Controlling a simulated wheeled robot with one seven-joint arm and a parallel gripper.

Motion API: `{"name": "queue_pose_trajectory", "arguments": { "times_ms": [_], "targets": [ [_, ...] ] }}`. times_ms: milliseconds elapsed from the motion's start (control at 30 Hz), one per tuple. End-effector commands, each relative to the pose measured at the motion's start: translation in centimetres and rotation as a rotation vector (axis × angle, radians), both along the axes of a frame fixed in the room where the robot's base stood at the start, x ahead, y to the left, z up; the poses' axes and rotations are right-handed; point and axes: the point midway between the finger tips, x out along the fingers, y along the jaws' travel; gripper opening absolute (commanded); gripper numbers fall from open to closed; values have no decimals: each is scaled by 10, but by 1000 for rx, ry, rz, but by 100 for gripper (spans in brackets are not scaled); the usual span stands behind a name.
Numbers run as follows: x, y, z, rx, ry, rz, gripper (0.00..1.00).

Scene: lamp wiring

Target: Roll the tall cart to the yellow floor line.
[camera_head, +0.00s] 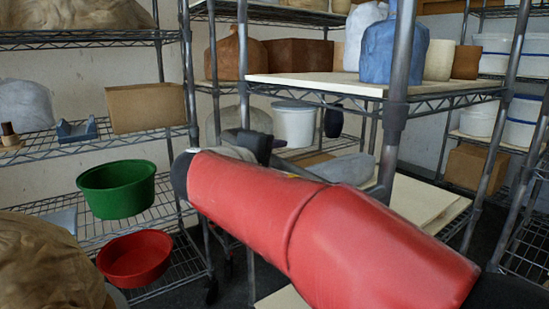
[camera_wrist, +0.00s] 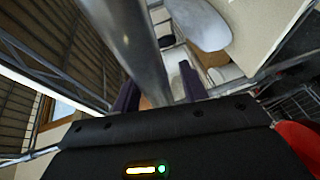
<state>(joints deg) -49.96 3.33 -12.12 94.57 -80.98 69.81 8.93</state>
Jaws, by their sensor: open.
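The tall cart looks to be the grey metal wire rack with pale board shelves, in the middle and right of the head view; its near post (camera_head: 397,85) rises beside my red arm. My gripper is mostly hidden behind my arm in the head view, where only a dark part shows. In the wrist view, my gripper (camera_wrist: 158,88) is open, with two dark fingers spread. A thick grey post (camera_wrist: 132,40) runs down from the top of that view towards the gap between them; I cannot tell whether it touches either finger. No yellow floor line is visible.
A wire rack on the left holds a green basin (camera_head: 117,190), a red basin (camera_head: 135,258) and a cardboard box (camera_head: 146,108). A blue bag (camera_head: 391,52) stands on the cart's upper board (camera_head: 315,84). Another rack with white tubs stands at right. Little bare floor shows.

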Motion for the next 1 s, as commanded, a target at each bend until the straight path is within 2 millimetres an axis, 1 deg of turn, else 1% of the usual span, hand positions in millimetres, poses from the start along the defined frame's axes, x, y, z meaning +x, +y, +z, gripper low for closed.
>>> {"name": "queue_pose_trajectory", "arguments": {
  "times_ms": [67,100,400,433,633,767,867,1000],
  "targets": [
    [0,0,0,0,0,0,43],
    [0,0,0,0,0,0,41],
    [0,0,0,0,0,0,1],
    [0,0,0,0,0,0,0],
    [0,0,0,1,1,0,0],
    [2,-4,-1,0,1,-2,0],
    [7,-13,-1,0,0,-4,0],
    [21,-34,-1,0,-2,-10,0]
  ]
}}
